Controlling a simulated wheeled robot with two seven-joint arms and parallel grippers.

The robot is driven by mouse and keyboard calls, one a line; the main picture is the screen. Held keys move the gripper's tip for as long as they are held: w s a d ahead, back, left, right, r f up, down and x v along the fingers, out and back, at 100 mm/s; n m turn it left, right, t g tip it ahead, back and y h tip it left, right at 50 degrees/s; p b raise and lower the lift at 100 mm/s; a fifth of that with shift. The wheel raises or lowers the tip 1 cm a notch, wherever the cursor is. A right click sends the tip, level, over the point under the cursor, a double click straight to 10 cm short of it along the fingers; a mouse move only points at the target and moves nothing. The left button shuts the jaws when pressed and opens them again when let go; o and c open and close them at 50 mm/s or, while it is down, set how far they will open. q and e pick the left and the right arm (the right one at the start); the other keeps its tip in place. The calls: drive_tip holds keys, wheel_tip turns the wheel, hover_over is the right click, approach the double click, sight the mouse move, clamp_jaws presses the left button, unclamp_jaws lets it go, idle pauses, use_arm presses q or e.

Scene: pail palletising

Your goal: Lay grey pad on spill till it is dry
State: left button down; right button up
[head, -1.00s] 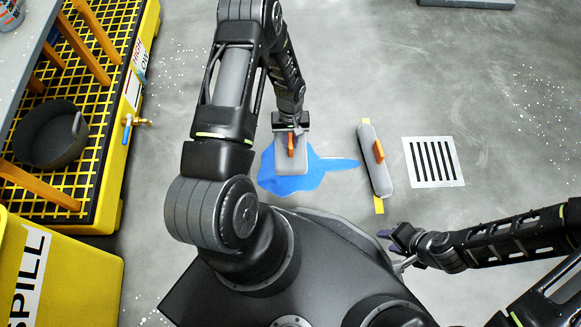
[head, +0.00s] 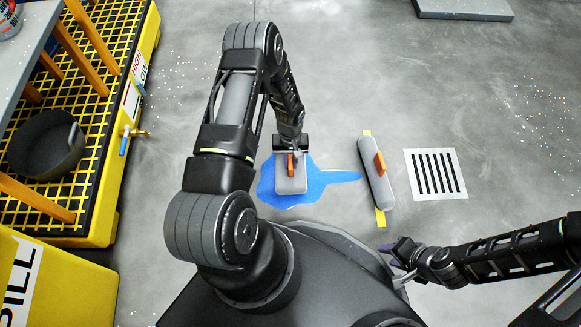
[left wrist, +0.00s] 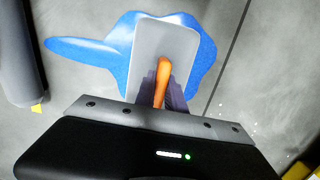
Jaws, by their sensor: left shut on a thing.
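A blue spill (head: 325,177) lies on the grey floor, with a tongue reaching to the right in the head view. The grey pad (head: 291,184) is over the middle of the spill, and blue shows around it. Whether its underside touches the floor I cannot tell. My left gripper (head: 293,153) is shut on the pad's orange handle. In the left wrist view the pad (left wrist: 165,45) and the spill (left wrist: 90,55) show, with the fingers (left wrist: 162,90) around the handle. My right gripper (head: 392,250) is at the lower right, away from the spill; its jaw opening is unclear.
A long grey sock with an orange handle (head: 375,172) lies on a yellow strip, between the spill and a floor drain (head: 435,174). A yellow spill pallet (head: 100,215) with a dark pan (head: 45,145) and a yellow bin (head: 75,285) stand left. Floor beyond the drain is clear.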

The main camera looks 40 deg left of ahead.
use_arm(q)
drive_tip(key=shift+f+b, duration=0.85)
drive_tip(key=shift+f, duration=1)
drive_tip(key=shift+f, duration=0.15)
drive_tip(key=c, duration=1.4)
unclamp_jaws()
